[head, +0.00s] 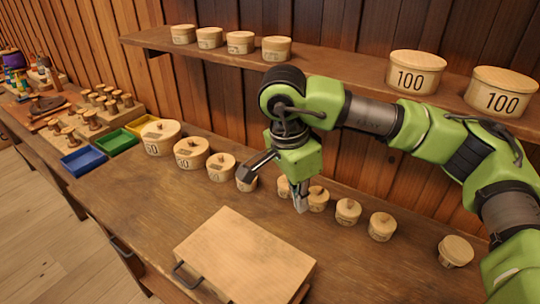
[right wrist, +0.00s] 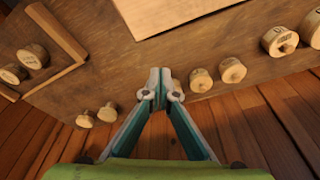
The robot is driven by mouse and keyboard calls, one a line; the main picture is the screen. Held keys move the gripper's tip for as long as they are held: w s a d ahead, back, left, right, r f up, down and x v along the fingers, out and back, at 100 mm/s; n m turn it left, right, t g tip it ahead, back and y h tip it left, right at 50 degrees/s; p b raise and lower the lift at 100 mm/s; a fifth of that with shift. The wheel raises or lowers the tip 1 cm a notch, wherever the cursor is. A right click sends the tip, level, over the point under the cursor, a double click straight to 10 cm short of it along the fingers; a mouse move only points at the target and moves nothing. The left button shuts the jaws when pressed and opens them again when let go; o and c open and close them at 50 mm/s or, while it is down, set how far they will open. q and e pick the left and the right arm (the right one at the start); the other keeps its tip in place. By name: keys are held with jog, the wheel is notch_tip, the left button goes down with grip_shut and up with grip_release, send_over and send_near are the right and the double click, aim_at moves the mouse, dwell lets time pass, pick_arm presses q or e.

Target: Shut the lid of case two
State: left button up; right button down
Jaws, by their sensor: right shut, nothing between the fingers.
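A light wooden case (head: 245,255) lies on the bench at the front, with a dark handle (head: 187,275) on its left side. Its top looks flat, and I see no raised lid. No number on it is readable, so I cannot tell whether it is case two. Part of a pale panel, likely the same case (right wrist: 165,14), shows at the top of the right wrist view. My right gripper (head: 301,207) is above the bench, behind the case and apart from it. Its fingertips (right wrist: 160,80) are together and empty. My left gripper is not in view.
A row of round lidded wooden boxes (head: 190,153) runs along the bench behind the case, passing under my right gripper. Blue (head: 83,160) and green (head: 116,141) trays and several spools stand at the left. A shelf (head: 345,69) with round boxes is on the back wall.

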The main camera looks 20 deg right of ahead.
notch_tip(320, 180, up, 4)
jog(key=shift+r+p, duration=0.2)
jog(key=shift+p, duration=0.75)
